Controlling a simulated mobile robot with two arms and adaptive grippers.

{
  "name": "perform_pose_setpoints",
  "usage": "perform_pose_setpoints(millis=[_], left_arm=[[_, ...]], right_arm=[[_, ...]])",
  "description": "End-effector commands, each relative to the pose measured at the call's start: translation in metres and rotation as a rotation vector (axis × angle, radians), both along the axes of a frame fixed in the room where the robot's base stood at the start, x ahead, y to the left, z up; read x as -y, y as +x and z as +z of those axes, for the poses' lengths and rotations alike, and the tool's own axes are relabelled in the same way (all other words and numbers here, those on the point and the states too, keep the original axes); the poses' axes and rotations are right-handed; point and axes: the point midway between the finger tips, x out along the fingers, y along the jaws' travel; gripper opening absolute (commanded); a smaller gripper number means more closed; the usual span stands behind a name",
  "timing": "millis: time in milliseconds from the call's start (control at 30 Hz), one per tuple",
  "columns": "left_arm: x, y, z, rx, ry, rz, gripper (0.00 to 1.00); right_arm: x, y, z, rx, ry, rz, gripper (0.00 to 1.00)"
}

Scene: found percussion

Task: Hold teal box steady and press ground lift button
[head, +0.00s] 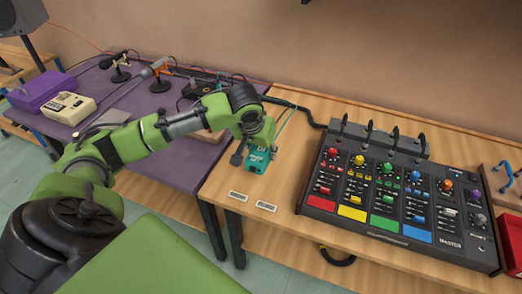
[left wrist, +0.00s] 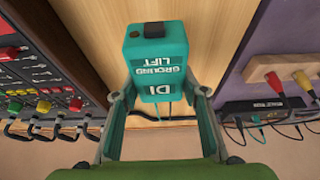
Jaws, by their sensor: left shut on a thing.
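The teal box (head: 257,160) sits at the left edge of the wooden table, left of the mixer. In the left wrist view the teal box (left wrist: 157,65) shows the upside-down words "DI" and "GROUND LIFT". A dark button (left wrist: 154,30) is on its end face. My left gripper (head: 262,142) comes down over the box from behind. In the left wrist view its two fingers (left wrist: 158,100) stand on either side of the box's lower part, shut on it. My right gripper is in neither view.
A large mixer (head: 393,195) with coloured knobs fills the right of the wooden table (head: 245,189). Two small label plates (head: 266,207) lie in front of the box. The purple table (head: 150,104) at left holds microphones, a beige device (head: 69,107) and a purple case (head: 41,90).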

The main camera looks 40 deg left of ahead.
Motion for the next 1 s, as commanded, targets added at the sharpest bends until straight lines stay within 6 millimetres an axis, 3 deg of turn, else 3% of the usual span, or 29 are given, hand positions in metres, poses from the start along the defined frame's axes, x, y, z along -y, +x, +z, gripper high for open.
perform_pose_setpoints(millis=[1000], left_arm=[[-0.006, 0.022, -0.021, 0.001, -0.001, 0.0, 0.11]], right_arm=[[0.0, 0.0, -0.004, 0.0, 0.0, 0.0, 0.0]])
